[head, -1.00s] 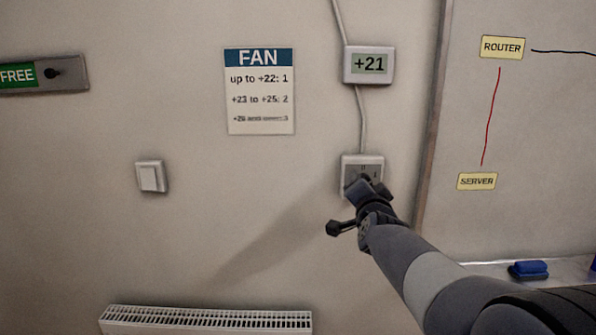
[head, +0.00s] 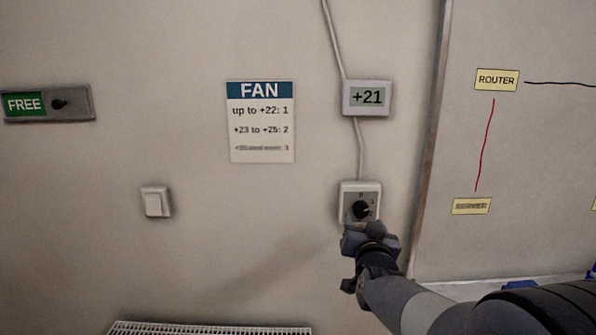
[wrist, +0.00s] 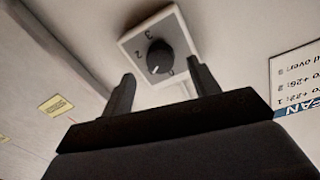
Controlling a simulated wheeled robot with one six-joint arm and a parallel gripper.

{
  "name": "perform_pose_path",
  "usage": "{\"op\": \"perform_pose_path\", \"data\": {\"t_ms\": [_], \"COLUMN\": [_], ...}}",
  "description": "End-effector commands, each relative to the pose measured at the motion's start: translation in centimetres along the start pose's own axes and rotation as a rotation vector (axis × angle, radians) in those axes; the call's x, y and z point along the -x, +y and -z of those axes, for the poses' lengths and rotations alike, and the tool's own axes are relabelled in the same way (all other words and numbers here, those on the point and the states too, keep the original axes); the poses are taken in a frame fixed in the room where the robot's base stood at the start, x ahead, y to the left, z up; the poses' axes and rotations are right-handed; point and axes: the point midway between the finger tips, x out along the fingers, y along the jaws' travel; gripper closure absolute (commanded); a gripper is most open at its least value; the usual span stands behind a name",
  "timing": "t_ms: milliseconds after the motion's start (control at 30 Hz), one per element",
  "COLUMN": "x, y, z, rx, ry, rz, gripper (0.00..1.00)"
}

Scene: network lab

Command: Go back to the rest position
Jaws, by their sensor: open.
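My gripper (head: 368,232) is in the head view at the right of centre, just below a fan dial (head: 361,210) on the wall. Its dark fingers (wrist: 160,70) are spread and empty in the wrist view. The dial's black knob (wrist: 160,57) shows beyond the fingertips, apart from them. I cannot tell for certain which number the pointer marks.
A display (head: 367,97) reads +21 above the dial. A FAN notice (head: 261,122), a light switch (head: 156,201) and a FREE slider sign (head: 48,104) are on the wall. A radiator (head: 210,328) is below. A whiteboard (head: 530,150) stands right of my gripper.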

Motion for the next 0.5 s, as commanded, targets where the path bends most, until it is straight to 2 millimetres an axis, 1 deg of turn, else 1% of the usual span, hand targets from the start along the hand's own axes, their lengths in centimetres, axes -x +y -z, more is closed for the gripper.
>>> {"op": "perform_pose_path", "data": {"t_ms": [33,200,333,500], "x": [0.8,3.0,4.1,4.7], "y": [0.0,0.0,0.0,0.0], "z": [-0.1,-0.1,-0.1,-0.1], "rx": [-0.001,-0.002,-0.002,-0.002], "ry": [0.001,0.000,-0.001,-0.001], "rz": [0.001,0.001,0.001,0.001], "gripper": [0.42,0.42,0.42,0.42]}}
